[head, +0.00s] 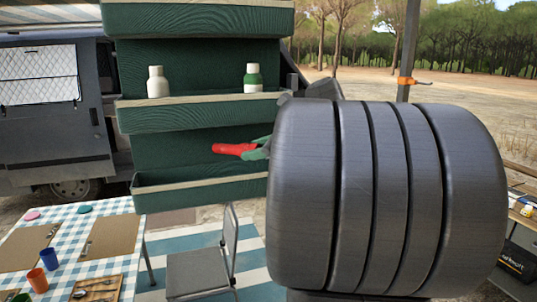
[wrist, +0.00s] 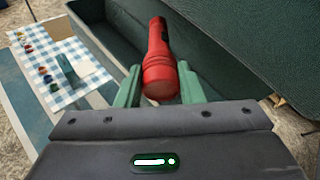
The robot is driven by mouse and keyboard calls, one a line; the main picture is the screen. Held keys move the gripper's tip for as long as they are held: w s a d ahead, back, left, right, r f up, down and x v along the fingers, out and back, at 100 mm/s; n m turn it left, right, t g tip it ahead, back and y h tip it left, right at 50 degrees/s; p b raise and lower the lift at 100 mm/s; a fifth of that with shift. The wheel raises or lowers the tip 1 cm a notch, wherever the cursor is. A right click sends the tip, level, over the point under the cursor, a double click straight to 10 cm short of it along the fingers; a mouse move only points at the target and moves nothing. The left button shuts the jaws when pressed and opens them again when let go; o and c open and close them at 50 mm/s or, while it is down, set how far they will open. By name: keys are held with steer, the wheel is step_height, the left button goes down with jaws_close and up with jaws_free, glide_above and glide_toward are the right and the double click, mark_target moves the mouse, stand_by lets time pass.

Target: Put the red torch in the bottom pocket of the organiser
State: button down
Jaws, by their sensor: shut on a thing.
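The red torch (head: 234,149) is held by my gripper (head: 263,148) in front of the green organiser (head: 165,150). In the head view it lies roughly level, above the organiser's bottom pocket (head: 200,191) and below the middle one. In the wrist view the torch (wrist: 158,55) sits between the two green fingers of my gripper (wrist: 160,88), its far end pointing away over the pocket opening (wrist: 110,35). The part of the torch at the fingers is partly hidden in the head view. My large grey arm hides the right end of the bottom pocket.
A white bottle (head: 158,82) and a green-and-white bottle (head: 253,78) stand in the middle pocket (head: 190,112). A checked table (head: 110,237) with cups and boards stands at the lower left. A folding chair (head: 200,272) stands below the organiser.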

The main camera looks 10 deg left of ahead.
steer(key=shift+f, duration=1)
steer(key=shift+f, duration=0.1)
steer(key=shift+f, duration=0.55)
steer(key=c, duration=1)
jaws_free()
steer(key=shift+o, duration=0.2)
steer(key=shift+r, duration=0.8)
steer(key=b+v, duration=0.2)
steer(key=v, duration=1)
steer(key=shift+f, duration=0.2)
